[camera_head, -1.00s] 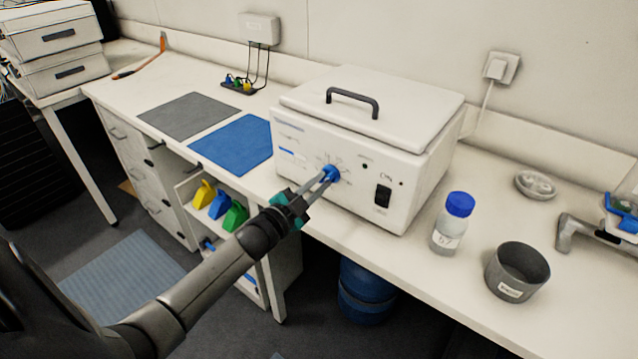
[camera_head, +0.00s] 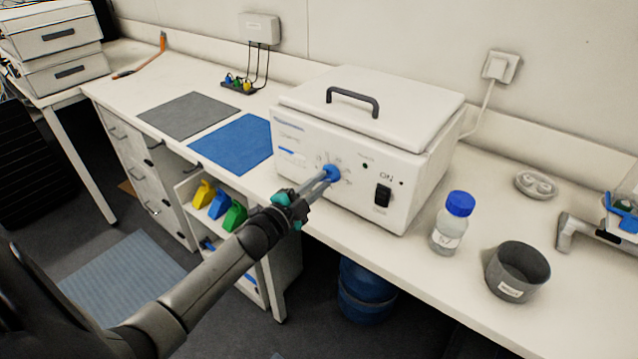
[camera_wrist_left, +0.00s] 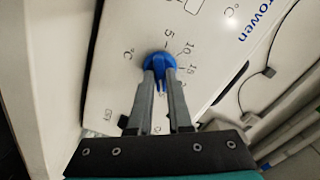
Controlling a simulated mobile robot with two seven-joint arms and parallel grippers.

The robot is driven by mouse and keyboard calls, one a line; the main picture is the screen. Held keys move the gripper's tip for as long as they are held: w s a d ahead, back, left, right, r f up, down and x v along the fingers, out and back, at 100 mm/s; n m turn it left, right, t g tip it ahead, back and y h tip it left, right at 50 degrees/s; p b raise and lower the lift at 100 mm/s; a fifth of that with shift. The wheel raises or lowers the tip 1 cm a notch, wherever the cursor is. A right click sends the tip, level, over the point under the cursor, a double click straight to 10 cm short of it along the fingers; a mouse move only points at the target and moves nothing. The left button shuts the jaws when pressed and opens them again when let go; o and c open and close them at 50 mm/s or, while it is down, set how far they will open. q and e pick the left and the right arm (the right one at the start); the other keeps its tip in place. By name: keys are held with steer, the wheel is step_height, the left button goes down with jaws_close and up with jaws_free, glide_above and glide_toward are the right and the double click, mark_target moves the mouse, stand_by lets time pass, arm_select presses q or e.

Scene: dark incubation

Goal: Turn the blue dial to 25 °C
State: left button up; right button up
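The blue dial (camera_head: 333,173) is on the front face of the white incubator (camera_head: 405,160). It also shows in the left wrist view (camera_wrist_left: 159,62), with 5, 10 and what looks like 15 printed around its upper right. Which mark it points to cannot be read. My left gripper (camera_head: 325,178) reaches the dial from the front left. In the wrist view its two grey fingers (camera_wrist_left: 160,75) are close together, shut on the dial's knob from both sides. My right gripper is not in view.
A black switch (camera_head: 383,195) is right of the dial. A blue-capped bottle (camera_head: 453,225) and a dark grey cup (camera_head: 517,272) stand on the counter to the right. A blue mat (camera_head: 232,143) and a grey mat (camera_head: 188,116) lie flat to the left.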

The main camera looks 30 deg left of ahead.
arm_select(q)
steer(key=o, duration=0.4)
steer(key=s+a, duration=0.1)
steer(key=s, duration=1.4)
steer(key=shift+s+p, duration=0.15)
steer(key=shift+p, duration=0.3)
steer(key=shift+a+f, duration=0.1)
steer(key=s+d+f+n+g+y+b, duration=0.1)
steer(key=s+f+n+g, duration=0.25)
steer(key=f, duration=0.75)
steer(key=s+d+f+n+g+y+b, duration=0.15)
steer(key=s+f, duration=0.25)
steer(key=f, duration=0.7)
steer(key=s+d+f+n+g+b, duration=0.1)
steer(key=s+f+n+g, duration=0.25)
steer(key=f, duration=0.65)
steer(key=s+d+f+n+g+b, duration=0.1)
steer(key=s+d+f+g, duration=0.3)
steer(key=s+f, duration=0.4)
steer(key=s+d+f+n+g+b, duration=0.1)
steer(key=s+d+f+g, duration=0.3)
steer(key=s, duration=0.9)
steer(key=d+f+h, duration=0.1)
steer(key=d+f, duration=0.2)
steer(key=f, duration=0.1)
steer(key=shift+s+f, duration=0.25)
steer(key=shift+s, duration=0.05)
